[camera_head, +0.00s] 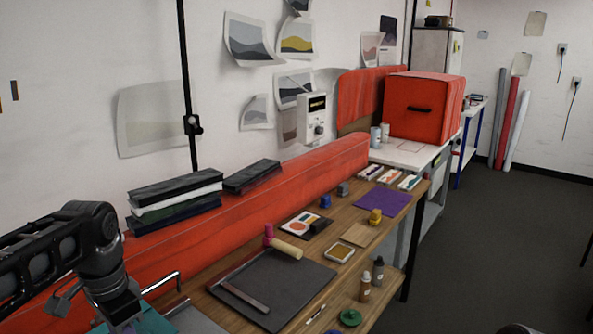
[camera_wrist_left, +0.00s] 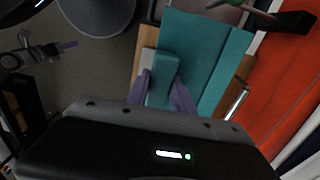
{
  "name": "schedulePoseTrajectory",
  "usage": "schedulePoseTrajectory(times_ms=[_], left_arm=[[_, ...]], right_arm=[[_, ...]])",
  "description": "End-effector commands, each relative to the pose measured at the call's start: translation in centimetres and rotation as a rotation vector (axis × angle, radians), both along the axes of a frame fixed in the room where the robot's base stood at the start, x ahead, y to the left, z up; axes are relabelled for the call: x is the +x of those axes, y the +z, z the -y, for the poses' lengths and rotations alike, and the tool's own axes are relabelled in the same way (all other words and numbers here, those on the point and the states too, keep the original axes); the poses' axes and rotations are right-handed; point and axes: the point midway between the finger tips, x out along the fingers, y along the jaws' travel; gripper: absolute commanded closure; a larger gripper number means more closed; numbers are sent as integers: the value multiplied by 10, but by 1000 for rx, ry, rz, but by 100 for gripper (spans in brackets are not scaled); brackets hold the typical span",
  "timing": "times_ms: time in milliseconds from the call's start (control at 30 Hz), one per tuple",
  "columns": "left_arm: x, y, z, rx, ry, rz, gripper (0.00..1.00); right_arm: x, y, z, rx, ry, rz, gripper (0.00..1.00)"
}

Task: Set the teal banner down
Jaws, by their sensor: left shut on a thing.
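The teal banner (camera_head: 152,323) shows only in part at the bottom left of the head view, below my left arm. In the left wrist view the teal banner (camera_wrist_left: 205,50) is a wide flat sheet, with a teal block-like part between my fingers. My left gripper (camera_wrist_left: 163,88) is shut on this part, a purple-grey finger on each side. In the head view the fingertips are hidden at the lower edge. I cannot tell whether the sheet touches the surface beneath. What looks like my right gripper (camera_wrist_left: 58,47) is small and dark at the left of the wrist view.
A bent metal rod (camera_head: 163,281) stands near my left gripper.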

Motion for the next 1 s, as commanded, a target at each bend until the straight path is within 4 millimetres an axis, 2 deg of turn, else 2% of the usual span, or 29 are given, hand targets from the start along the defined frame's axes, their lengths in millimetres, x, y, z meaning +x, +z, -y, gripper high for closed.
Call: schedulePoseTrajectory(times_ms=[367, 633, 800, 1000], left_arm=[[40, -44, 32, 1, 179, -5, 100], [79, -102, 81, 1, 408, -5, 100], [95, -137, 112, 0, 544, -4, 100], [100, -147, 121, -2, 595, 0, 100]], right_arm=[[0, 0, 0, 0, 0, 1, 100], [0, 0, 0, 0, 0, 1, 100], [0, 0, 0, 0, 0, 1, 100], [0, 0, 0, 0, 0, 1, 100]])
